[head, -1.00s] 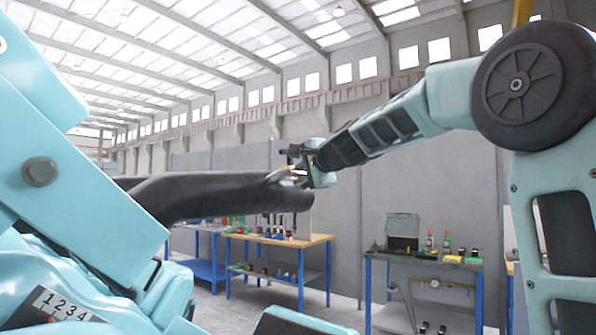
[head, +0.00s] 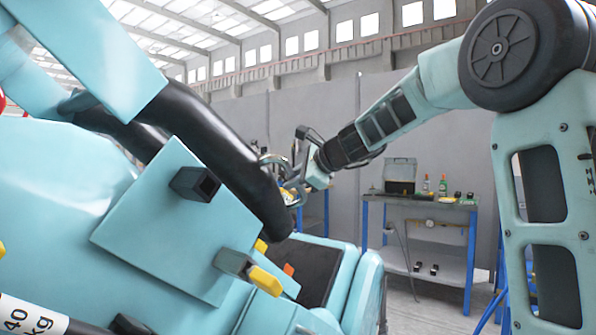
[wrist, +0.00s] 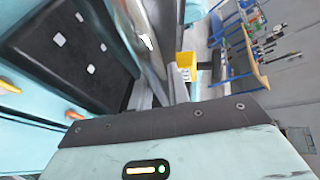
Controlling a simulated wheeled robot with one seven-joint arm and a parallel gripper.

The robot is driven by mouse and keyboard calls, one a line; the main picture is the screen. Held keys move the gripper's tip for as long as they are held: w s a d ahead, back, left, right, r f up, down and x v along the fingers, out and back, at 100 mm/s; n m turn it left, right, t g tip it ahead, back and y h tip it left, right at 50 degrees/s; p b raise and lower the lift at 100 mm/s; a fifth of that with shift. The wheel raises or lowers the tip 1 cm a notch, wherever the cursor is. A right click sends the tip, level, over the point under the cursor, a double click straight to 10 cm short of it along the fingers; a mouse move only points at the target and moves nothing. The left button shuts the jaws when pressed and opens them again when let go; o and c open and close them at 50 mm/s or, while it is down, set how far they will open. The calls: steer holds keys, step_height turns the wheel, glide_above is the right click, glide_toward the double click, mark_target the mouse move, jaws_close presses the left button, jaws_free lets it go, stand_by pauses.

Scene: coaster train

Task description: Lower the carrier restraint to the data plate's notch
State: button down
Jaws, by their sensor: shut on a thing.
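The carrier restraint is a thick black padded bar (head: 215,150) with a teal arm (head: 95,45) at the upper left of the head view. It slopes down to the right over the teal carrier. My gripper (head: 292,178) is at the restraint's right side, shut on it; the exact contact is partly hidden. A white label (head: 32,318) reading "40 kg" is cut off at the lower left. I cannot tell whether it is the data plate; no notch is clear.
A tilted teal panel (head: 175,220) and a yellow-tipped lever (head: 262,279) lie below the bar. A dark seat pad with white squares (wrist: 85,45) shows in the wrist view. A blue-legged workbench (head: 440,205) stands behind, with open floor near it.

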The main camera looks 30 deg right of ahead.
steer(key=shift+s+a+f+b, duration=0.1)
steer(key=shift+a+f+b, duration=0.15)
steer(key=shift+f, duration=0.3)
steer(key=shift+s+a+f+b, duration=0.1)
steer(key=shift+a+f, duration=0.1)
steer(key=shift+f, duration=0.35)
steer(key=c, duration=1.3)
jaws_free()
steer(key=shift+r, duration=0.1)
steer(key=shift+s+d+r, duration=0.15)
steer(key=shift+s+r, duration=0.15)
steer(key=shift+s, duration=0.2)
steer(key=v, duration=1.6)
steer(key=shift+d+p, duration=0.2)
steer(key=shift+p, duration=0.15)
